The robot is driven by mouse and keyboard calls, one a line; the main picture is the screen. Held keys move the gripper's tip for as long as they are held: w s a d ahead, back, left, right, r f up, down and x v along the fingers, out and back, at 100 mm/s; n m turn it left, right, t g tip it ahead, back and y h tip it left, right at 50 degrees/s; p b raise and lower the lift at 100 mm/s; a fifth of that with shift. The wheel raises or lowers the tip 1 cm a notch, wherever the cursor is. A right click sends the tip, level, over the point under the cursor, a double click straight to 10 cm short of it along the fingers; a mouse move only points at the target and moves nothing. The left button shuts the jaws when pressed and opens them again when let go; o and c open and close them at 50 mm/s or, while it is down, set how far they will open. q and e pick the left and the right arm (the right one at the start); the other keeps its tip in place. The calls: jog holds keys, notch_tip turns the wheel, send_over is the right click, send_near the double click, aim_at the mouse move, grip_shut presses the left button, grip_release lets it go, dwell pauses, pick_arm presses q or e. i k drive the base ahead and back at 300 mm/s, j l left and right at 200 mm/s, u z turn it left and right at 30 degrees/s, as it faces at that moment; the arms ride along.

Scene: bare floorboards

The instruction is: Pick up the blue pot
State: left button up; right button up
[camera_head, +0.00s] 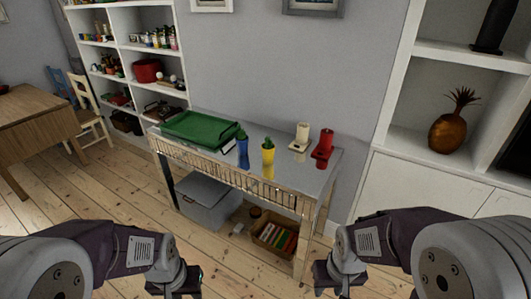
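The blue pot (242,152) is a slim blue vase-like pot with a bit of green at its top. It stands upright on the grey-topped side table (213,149), right of a green tray and left of a yellow pot (268,160) holding a green plant. My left gripper (175,284) and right gripper (331,281) are low at the bottom of the view, in front of the table and well apart from the blue pot. Both look open, with their fingers spread and nothing seen between them.
The green tray (199,129) fills the table's left end. A cream holder (301,139) and a red one (323,149) stand at the right. Below are a grey lidded box (208,200) and a crate (272,238). The floor in front is clear.

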aim_at(241, 139)
jog(key=i+u, duration=0.15)
jog(key=i, duration=0.3)
jog(key=i+u, duration=0.15)
jog(key=i, duration=0.35)
jog(key=i+l+u, duration=0.15)
jog(key=i, duration=0.3)
jog(key=i+l+u, duration=0.2)
jog(key=i, duration=0.25)
